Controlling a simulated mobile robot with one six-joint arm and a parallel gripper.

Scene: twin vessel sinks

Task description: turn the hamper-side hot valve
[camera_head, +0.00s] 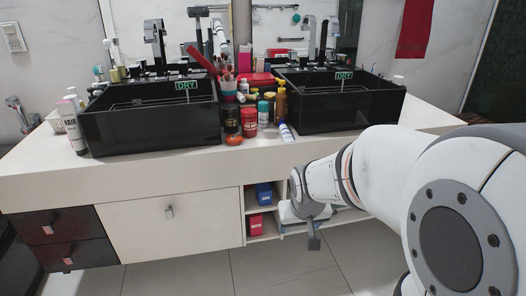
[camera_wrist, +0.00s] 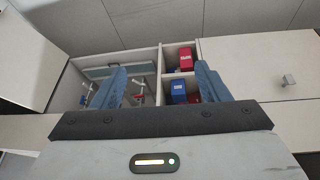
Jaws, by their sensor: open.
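Under the counter, the wrist view shows an open cabinet bay with pipes and small valves. One valve with a red handle (camera_wrist: 139,98) sits close beside my left finger. Another small valve (camera_wrist: 84,99) is further left, its colour too small to tell for sure. No hamper is recognisable, so I cannot tell which valve is on its side. My gripper (camera_wrist: 161,78) is open and empty, its two blue fingers apart and pointing at the cabinet. In the head view my gripper (camera_head: 313,238) is low in front of the cabinet opening, and the valves are hidden there.
A divider (camera_wrist: 160,75) separates the valve bay from shelves holding a red box (camera_wrist: 187,59) and a blue box (camera_wrist: 179,91). A closed cabinet door (camera_head: 170,222) is left of the shelves. Two black sinks (camera_head: 150,130) and several bottles stand on the counter (camera_head: 190,165) above.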

